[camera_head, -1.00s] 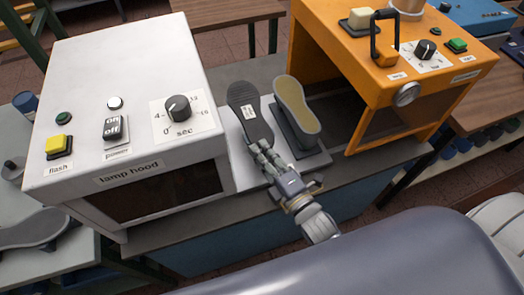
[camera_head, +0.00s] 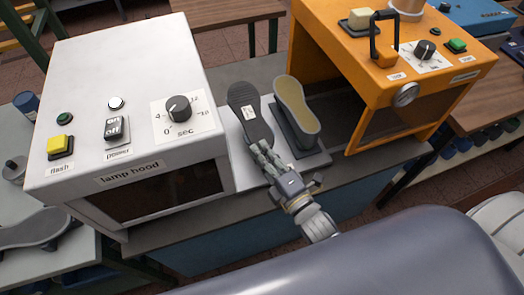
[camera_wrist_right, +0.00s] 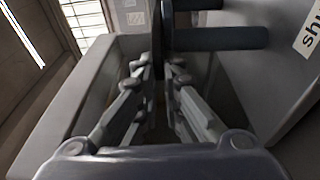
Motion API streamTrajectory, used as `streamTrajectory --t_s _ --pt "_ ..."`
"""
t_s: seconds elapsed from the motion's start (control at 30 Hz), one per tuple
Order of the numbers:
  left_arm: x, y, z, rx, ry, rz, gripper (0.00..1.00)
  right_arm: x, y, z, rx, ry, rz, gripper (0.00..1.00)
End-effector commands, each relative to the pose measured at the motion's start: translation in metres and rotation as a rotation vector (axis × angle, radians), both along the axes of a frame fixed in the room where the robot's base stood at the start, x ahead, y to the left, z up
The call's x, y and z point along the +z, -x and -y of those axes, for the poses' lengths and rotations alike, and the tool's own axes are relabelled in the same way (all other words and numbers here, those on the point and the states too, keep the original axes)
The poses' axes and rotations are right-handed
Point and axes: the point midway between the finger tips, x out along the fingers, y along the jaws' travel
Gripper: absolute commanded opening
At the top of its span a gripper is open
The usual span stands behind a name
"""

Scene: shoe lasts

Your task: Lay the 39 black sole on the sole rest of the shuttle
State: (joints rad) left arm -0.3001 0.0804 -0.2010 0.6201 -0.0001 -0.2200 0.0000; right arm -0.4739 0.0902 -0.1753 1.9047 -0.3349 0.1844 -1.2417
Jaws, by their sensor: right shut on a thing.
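The black sole (camera_head: 246,110), with a small white label, is between the fingers of my right gripper (camera_head: 262,155). The gripper is shut on its near end. In the right wrist view the sole (camera_wrist_right: 158,40) shows edge-on between the fingertips (camera_wrist_right: 165,75). Dark bars (camera_wrist_right: 220,39) stand just right of it there. In the head view the sole is over the left part of the shuttle (camera_head: 314,162), a light plate. I cannot tell whether it touches the rest, which is largely hidden. My left gripper is not in view.
A shoe form with a yellowish bottom (camera_head: 297,105) stands on a dark support, right of the sole. The white lamp hood (camera_head: 130,70) is close on the left, the orange machine (camera_head: 375,75) on the right. A grey sole-shaped piece (camera_head: 40,229) lies at the far left.

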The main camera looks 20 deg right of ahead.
Motion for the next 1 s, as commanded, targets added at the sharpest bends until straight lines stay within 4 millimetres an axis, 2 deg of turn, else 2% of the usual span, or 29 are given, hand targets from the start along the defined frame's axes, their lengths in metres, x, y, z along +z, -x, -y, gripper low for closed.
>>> streamTrajectory --t_s 0.17,0.3,0.53,0.57,0.6,0.7,1.0 --pt "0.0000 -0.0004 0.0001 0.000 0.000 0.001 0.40 0.0009 -0.0003 -0.0001 0.000 -0.001 0.002 0.00" --pt "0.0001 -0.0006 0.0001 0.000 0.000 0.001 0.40 0.0008 -0.0003 -0.0001 0.000 -0.001 0.002 0.31" --pt "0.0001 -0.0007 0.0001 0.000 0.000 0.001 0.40 0.0004 -0.0001 0.0000 0.000 0.000 0.001 0.31" --pt "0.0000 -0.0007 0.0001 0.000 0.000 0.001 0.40 -0.0004 0.0001 0.0000 0.000 0.000 -0.001 0.33" --pt "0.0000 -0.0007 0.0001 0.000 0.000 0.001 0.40 -0.0004 0.0001 0.0000 0.000 0.000 -0.001 0.42" --pt "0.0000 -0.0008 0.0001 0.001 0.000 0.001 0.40 -0.0004 0.0001 0.0000 0.000 0.000 -0.001 0.54" --pt "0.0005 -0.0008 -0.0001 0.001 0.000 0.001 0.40 0.0004 0.0001 0.0000 0.000 0.000 0.000 0.54"
